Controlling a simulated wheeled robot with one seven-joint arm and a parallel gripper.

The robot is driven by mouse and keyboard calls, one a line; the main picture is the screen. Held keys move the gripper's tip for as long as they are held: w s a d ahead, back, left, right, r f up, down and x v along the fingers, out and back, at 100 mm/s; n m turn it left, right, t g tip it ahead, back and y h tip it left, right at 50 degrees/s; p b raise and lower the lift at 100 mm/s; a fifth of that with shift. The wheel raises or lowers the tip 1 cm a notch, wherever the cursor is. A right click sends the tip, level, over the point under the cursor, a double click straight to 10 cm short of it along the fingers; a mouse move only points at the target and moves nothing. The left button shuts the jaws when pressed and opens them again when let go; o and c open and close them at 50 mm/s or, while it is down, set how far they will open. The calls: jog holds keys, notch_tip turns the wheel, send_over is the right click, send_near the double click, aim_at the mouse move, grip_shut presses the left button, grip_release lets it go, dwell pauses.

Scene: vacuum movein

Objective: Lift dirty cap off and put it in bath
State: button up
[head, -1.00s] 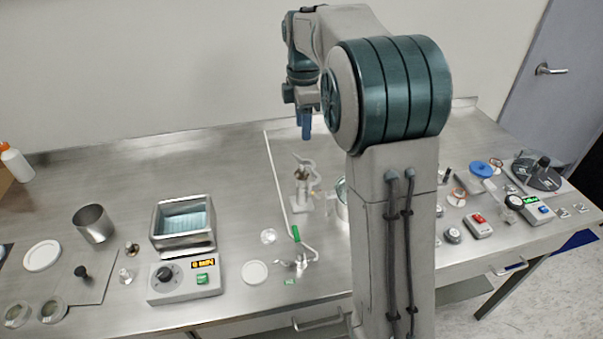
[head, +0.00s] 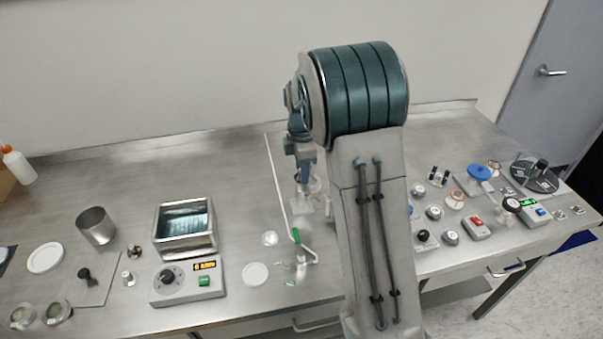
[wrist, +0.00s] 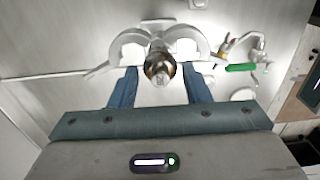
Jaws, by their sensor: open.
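The dirty cap (wrist: 159,66) seems to be the round, brownish metal piece in the middle of the wrist view, seen from above on a pale, two-lobed holder (wrist: 130,45). My gripper (wrist: 160,88) is open, with its blue fingers spread to the left and right of the cap's near side. I cannot tell whether either finger touches it. In the head view my gripper (head: 303,172) is low over the pale stand (head: 301,206), and the cap is hard to make out there. The bath (head: 185,226) is an open metal basin holding liquid, left of the stand.
A control box (head: 187,282) with a dial and lit display stands before the bath. A metal cup (head: 96,226) stands left of it. Several small parts crowd the right side.

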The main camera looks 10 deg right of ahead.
grip_shut()
jog(key=shift+r, duration=0.45)
jog(key=r, duration=0.2)
jog(key=d+r+b, duration=0.1)
jog(key=shift+s+r, duration=0.2)
jog(key=shift+r, duration=0.15)
jog(key=s+d+r, duration=0.5)
jog(key=d+r, duration=0.4)
jog(key=shift+s+r+p, duration=0.3)
jog(key=shift+s+p, duration=0.05)
